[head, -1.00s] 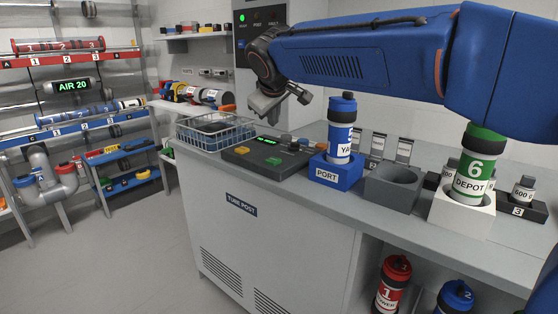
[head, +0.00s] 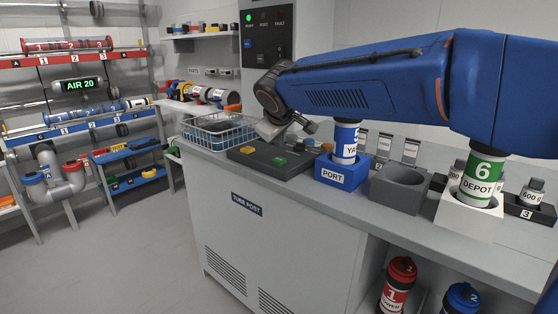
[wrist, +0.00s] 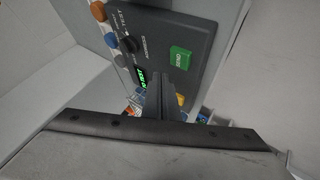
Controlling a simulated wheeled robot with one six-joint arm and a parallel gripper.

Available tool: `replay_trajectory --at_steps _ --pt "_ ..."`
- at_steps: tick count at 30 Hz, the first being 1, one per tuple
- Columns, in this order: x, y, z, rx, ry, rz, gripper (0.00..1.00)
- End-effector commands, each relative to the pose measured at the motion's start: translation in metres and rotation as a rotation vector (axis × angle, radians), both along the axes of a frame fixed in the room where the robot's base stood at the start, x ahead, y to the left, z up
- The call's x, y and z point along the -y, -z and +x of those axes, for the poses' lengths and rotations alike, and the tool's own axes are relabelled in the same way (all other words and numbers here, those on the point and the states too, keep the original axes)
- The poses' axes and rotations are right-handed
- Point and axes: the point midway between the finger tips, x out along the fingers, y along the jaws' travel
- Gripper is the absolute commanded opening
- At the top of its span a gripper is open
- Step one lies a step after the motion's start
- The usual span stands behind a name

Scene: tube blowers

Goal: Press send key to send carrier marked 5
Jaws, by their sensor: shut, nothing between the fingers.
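A dark control panel (head: 262,164) lies on the counter. Its green key (head: 278,161) sits at the front and its yellow key (head: 248,149) to the left. In the wrist view the green key (wrist: 181,58) has a white label turned sideways, and the green-lit display (wrist: 141,78) is partly hidden by the fingers. My gripper (head: 268,136) is shut and empty, low over the back of the panel; in the wrist view its fingers (wrist: 170,78) end just beside the green key. The blue and white carrier (head: 345,143) stands upright in the blue port (head: 342,174); my arm hides its top and part of its number.
A wire basket (head: 218,130) stands left of the panel. Red (head: 398,282) and blue (head: 460,300) carriers stand below. The wall box (head: 264,30) shows a green light.

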Motion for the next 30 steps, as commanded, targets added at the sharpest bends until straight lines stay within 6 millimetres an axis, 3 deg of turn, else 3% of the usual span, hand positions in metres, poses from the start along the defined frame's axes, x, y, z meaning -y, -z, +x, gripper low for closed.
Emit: replay_trajectory --at_steps 9,30 --pt "0.000 0.021 0.000 0.000 -0.001 -0.001 0.00" --pt "0.000 0.022 0.000 0.000 -0.001 -0.001 0.00"
